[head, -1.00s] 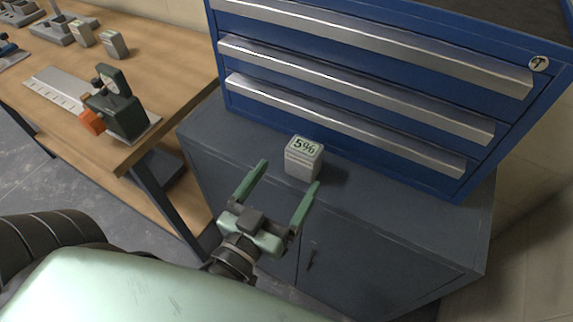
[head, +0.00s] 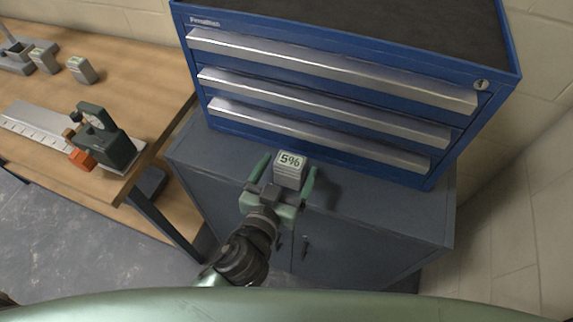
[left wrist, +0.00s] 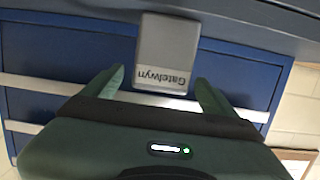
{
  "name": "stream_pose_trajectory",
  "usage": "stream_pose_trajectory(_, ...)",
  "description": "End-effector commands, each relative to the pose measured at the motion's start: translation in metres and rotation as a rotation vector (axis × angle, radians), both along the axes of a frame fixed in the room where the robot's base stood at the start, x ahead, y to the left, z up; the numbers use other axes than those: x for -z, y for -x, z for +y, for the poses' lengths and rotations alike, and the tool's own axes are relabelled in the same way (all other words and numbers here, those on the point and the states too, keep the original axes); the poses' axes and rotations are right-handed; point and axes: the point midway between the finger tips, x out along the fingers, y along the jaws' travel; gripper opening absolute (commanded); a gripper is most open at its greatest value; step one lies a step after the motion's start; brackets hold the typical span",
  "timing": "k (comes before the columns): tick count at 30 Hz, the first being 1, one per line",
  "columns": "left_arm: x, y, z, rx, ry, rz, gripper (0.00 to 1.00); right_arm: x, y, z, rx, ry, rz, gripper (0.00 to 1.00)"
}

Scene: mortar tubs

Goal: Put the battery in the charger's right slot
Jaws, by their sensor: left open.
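A grey battery (head: 290,169) marked "5%" on its top stands upright on the dark grey cabinet top, in front of the blue drawer chest. My left gripper (head: 284,176) is open, with one green finger on each side of the battery. In the left wrist view the battery (left wrist: 164,55), lettered "Gatelwyn", is between and a little beyond the open fingertips (left wrist: 158,80). I cannot tell whether either finger touches it. At the far left, a grey device (head: 14,58) that may be a charger stands on the wooden bench, partly cut off. My right gripper is not in view.
Two more batteries (head: 43,60) (head: 81,69) stand on the wooden bench (head: 125,60). A dark green tool with an orange knob (head: 105,138) sits at its front corner. The blue drawer chest (head: 320,90) rises close behind the battery. The cabinet top (head: 385,205) is clear to the right.

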Motion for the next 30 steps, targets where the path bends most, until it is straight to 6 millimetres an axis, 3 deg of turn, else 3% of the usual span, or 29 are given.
stream_pose_trajectory(9,0.004,-0.043,-0.012,-0.001,-0.001,-0.002,0.87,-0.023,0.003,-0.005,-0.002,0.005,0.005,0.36)
stream_pose_trajectory(19,0.009,-0.050,-0.015,0.000,0.002,0.000,0.87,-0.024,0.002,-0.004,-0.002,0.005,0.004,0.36)
stream_pose_trajectory(20,0.009,-0.050,-0.015,0.000,0.002,0.000,0.82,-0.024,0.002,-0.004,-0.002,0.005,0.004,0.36)
stream_pose_trajectory(28,0.009,-0.050,-0.015,0.000,0.002,0.000,0.07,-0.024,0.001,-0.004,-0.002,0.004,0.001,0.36)
stream_pose_trajectory(29,0.009,-0.050,-0.015,0.000,0.002,0.000,0.00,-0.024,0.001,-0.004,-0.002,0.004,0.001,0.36)
stream_pose_trajectory(30,0.007,-0.051,-0.015,0.000,0.003,-0.003,0.00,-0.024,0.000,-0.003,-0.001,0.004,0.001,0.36)
